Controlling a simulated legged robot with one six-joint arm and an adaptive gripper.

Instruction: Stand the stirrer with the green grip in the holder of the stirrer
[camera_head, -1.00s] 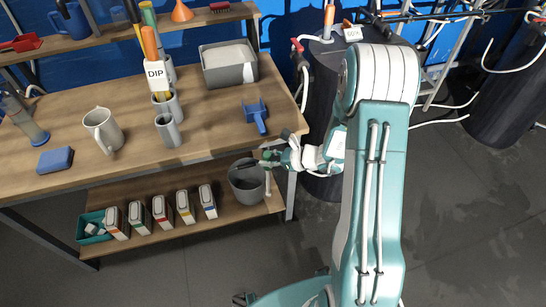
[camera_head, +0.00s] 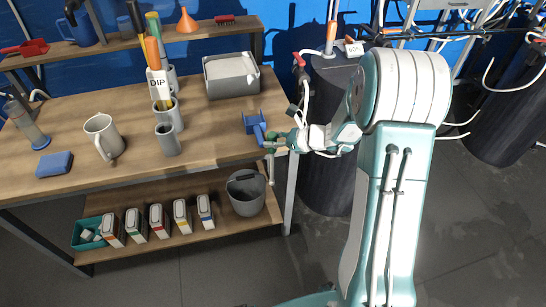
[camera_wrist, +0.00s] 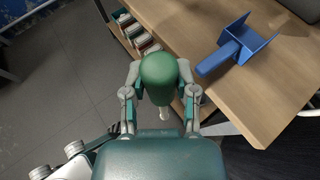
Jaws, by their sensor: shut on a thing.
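My gripper (camera_head: 279,142) is shut on the green grip of the stirrer (camera_wrist: 158,72), off the front right of the bench. In the wrist view the grip sits between both fingers (camera_wrist: 160,82), with a short pale end below it. In the head view a pale rod (camera_head: 271,167) hangs down from the grip, in front of the bench edge. A small grey cup (camera_head: 168,139) stands on the bench with nothing seen in it. Behind it a taller grey cup (camera_head: 168,116) holds long orange and green-tipped sticks and a DIP label. I cannot tell for certain which cup is the stirrer's holder.
A blue scoop (camera_head: 254,124) lies by the bench's right edge, near my gripper. A white mug (camera_head: 103,136) stands left of the cups; a grey bin (camera_head: 231,76) stands behind. A grey bucket (camera_head: 246,193) and several boxes fill the lower shelf. Bare bench lies between small cup and scoop.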

